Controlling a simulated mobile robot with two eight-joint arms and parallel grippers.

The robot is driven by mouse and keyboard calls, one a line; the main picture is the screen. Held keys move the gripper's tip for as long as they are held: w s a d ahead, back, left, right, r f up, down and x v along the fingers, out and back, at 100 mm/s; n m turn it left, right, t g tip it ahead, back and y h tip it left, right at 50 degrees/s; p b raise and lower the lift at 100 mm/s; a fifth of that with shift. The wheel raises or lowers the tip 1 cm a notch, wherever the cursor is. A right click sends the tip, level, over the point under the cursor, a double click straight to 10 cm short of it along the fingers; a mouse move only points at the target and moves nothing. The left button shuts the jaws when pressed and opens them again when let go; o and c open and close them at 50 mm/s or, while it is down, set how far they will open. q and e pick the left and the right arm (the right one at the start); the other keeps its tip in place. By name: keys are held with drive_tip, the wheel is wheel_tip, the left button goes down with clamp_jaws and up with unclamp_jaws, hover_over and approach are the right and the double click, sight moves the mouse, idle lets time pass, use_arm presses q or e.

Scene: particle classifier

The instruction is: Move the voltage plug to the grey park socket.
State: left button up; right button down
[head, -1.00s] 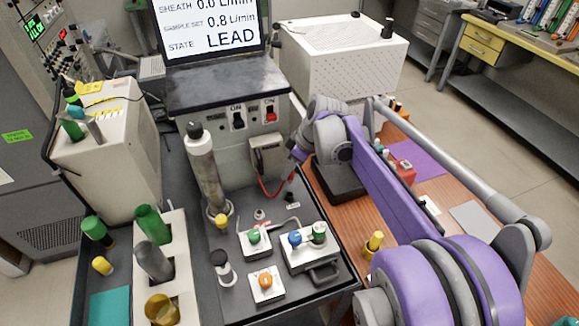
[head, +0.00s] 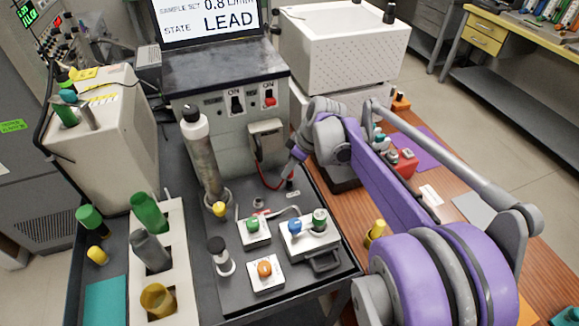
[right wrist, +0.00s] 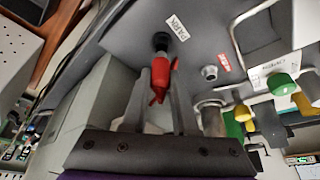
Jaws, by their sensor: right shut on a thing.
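My right gripper (head: 296,157) is shut on the red voltage plug (right wrist: 160,76), low over the back right of the dark cart top. In the right wrist view the plug is between the two fingers. Its far end meets the dark round park socket (right wrist: 161,41), next to a white PARK label (right wrist: 177,28); I cannot tell how deep it sits. In the head view the PARK label (head: 293,194) lies just in front of the dark socket (head: 290,182). My left gripper is not in view.
A second, empty grey socket (right wrist: 209,72) with a red label (right wrist: 224,62) is close by. The handset (head: 265,138) on the console is near the red cable (head: 270,184). Valve blocks (head: 310,243) stand in front. A white tube rack (head: 172,215) is at the left.

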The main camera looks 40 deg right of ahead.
drive_tip(key=shift+p, duration=0.4)
idle(1.2)
drive_tip(key=shift+f+b, duration=0.8)
drive_tip(key=shift+f, duration=0.7)
drive_tip(key=c, duration=0.6)
unclamp_jaws()
drive_tip(key=p+v, duration=0.1)
drive_tip(key=v, duration=0.9)
drive_tip(key=shift+r, duration=0.4)
drive_tip(key=shift+s+d, duration=0.1)
drive_tip(key=shift+s, duration=0.05)
